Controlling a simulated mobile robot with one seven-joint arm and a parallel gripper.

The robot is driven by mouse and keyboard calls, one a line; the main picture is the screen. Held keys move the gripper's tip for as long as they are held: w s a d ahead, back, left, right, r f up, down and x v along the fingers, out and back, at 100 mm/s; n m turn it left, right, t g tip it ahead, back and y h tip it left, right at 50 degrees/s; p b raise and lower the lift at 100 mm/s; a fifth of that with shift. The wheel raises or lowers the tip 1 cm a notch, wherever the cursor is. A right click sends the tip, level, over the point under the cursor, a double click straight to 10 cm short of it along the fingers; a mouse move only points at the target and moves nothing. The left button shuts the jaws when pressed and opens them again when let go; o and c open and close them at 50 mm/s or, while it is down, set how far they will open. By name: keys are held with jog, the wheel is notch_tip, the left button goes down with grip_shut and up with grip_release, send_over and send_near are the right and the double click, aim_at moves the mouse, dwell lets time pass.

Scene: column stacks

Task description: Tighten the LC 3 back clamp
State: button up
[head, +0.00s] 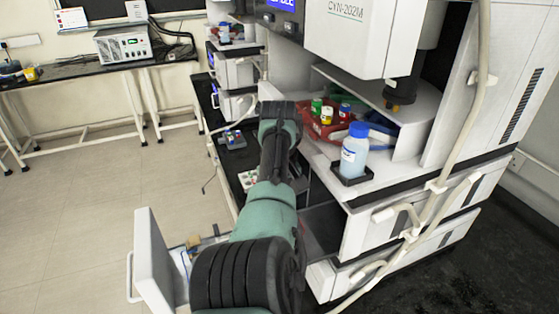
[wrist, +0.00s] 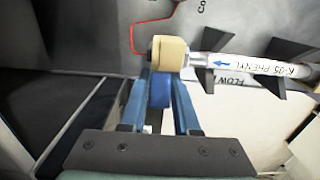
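In the wrist view, a pale column (wrist: 265,66) marked "K-05 PHENYL", with a blue arrow, lies across the upper right. A round tan end piece (wrist: 170,52) is at its left end. No label reading "LC 3" or "back clamp" is legible. In the head view my arm hides my gripper.
Dark brackets (wrist: 207,79) support the column. In the head view, a blue-capped bottle (head: 355,155) and a red tray (head: 318,128) of small bottles stand on the instrument shelf. An open drawer (head: 152,262) sticks out at lower left. The floor at left is clear.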

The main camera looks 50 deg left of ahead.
jog(key=o, duration=0.3)
notch_tip(320, 180, up, 13)
jog(key=shift+a+b, duration=0.1)
jog(key=shift+b, duration=0.2)
dwell(0.7)
